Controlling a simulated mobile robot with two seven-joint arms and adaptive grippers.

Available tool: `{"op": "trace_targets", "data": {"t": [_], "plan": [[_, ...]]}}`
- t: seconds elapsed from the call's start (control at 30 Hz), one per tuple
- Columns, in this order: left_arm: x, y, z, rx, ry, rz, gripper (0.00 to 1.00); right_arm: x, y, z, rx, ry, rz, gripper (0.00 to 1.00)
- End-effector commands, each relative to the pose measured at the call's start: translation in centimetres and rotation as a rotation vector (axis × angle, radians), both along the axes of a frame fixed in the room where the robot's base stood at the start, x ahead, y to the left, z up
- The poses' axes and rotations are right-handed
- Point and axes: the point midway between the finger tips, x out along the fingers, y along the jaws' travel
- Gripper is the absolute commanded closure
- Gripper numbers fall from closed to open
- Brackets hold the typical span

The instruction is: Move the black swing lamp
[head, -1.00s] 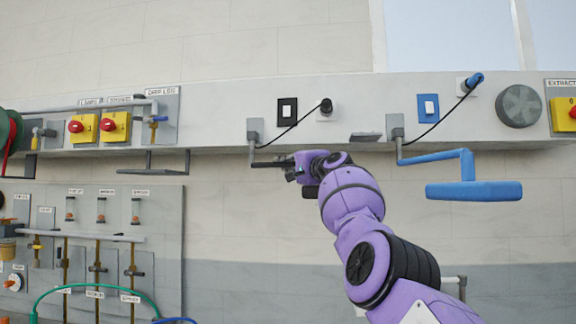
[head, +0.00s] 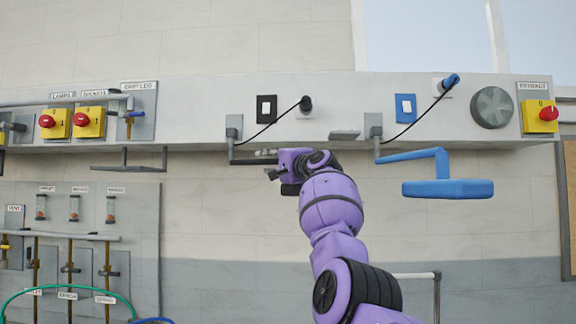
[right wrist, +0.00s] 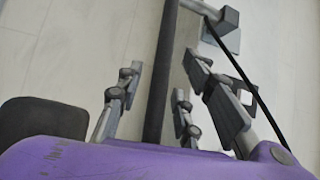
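The black swing lamp hangs from a grey wall bracket (head: 234,126) under the ledge. Its dark arm (head: 243,162) runs right toward my right gripper (head: 266,163). The lamp's far end is largely hidden behind my purple wrist. In the right wrist view the dark lamp arm (right wrist: 160,80) passes between the fingers of the right gripper (right wrist: 160,72). The fingers are spread, with a visible gap on each side of the bar. My left gripper is not in view.
A blue swing lamp (head: 447,188) hangs to the right of my arm. Black cords run to sockets above. A dark flat fixture (head: 128,168) hangs at left, above a pipe panel (head: 130,230). The wall below the ledge is clear between panel and arm.

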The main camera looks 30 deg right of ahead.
Motion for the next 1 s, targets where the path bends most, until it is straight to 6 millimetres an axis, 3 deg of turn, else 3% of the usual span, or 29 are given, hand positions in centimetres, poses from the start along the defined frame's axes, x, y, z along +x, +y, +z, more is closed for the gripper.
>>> {"op": "trace_targets", "data": {"t": [0.6, 0.8, 1.0], "plan": [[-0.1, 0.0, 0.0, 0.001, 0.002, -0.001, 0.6, -8.2, -1.3, -1.1, -0.002, -0.002, -0.002, 0.66], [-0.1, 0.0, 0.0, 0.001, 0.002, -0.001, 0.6, -9.8, -1.5, -1.3, -0.001, -0.001, -0.001, 0.66], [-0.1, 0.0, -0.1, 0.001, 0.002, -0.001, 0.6, -10.0, -1.5, -1.4, -0.001, 0.0, -0.001, 0.66]]}}
